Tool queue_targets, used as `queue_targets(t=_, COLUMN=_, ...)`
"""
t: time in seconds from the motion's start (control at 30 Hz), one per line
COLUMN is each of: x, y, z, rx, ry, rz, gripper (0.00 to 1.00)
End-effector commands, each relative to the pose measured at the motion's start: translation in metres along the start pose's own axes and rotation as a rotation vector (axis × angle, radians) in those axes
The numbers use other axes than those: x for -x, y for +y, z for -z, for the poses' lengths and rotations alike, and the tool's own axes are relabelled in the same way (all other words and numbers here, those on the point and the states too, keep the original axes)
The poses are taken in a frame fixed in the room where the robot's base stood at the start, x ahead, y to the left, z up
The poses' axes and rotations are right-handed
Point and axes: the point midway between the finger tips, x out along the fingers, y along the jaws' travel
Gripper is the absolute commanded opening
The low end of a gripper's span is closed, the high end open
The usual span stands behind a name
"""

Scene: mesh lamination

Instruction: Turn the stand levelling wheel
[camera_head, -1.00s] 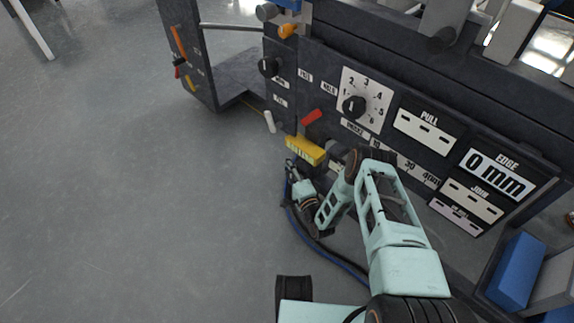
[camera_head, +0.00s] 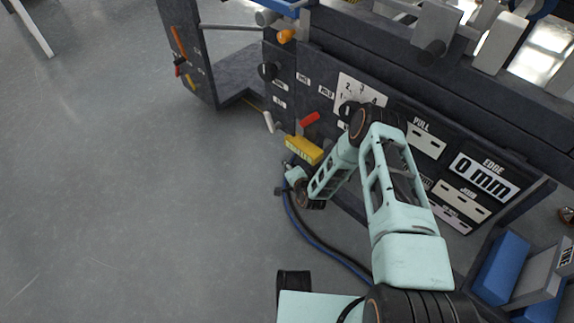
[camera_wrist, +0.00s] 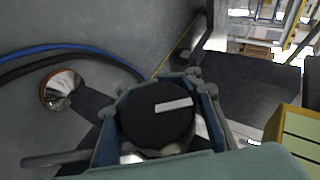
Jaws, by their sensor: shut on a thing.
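A round black wheel with a pale bar across its face (camera_wrist: 158,114) sits in the middle of the wrist view. My gripper (camera_wrist: 160,108) is shut on this wheel, with one finger on either side of it. The bar lies nearly level, its right end slightly higher. In the head view my gripper (camera_head: 291,173) is low at the machine's front edge, left of and below the yellow block (camera_head: 304,150). The wheel cannot be made out there.
The yellow block also stands at the right of the wrist view (camera_wrist: 297,138). A blue and a black cable (camera_head: 318,241) run on the floor beside my arm. A red lever (camera_head: 309,119) and a white-handled lever (camera_head: 268,122) stick out above. Open floor (camera_head: 130,200) lies left.

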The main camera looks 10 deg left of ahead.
Motion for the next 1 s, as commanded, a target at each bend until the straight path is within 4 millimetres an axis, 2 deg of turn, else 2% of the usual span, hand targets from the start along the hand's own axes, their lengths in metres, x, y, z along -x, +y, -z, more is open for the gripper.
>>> queue_targets(t=0.07, x=0.003, y=0.008, z=-0.002, rx=0.019, ry=-0.004, rz=-0.06, gripper=0.0)
queue_targets(t=0.4, x=0.003, y=0.017, z=-0.001, rx=0.074, ry=-0.004, rz=-0.197, gripper=0.0)
queue_targets(t=0.97, x=0.004, y=0.02, z=-0.001, rx=0.084, ry=-0.004, rz=-0.226, gripper=0.0)
queue_targets(t=1.0, x=0.004, y=0.02, z=-0.001, rx=0.084, ry=-0.004, rz=-0.226, gripper=0.25)
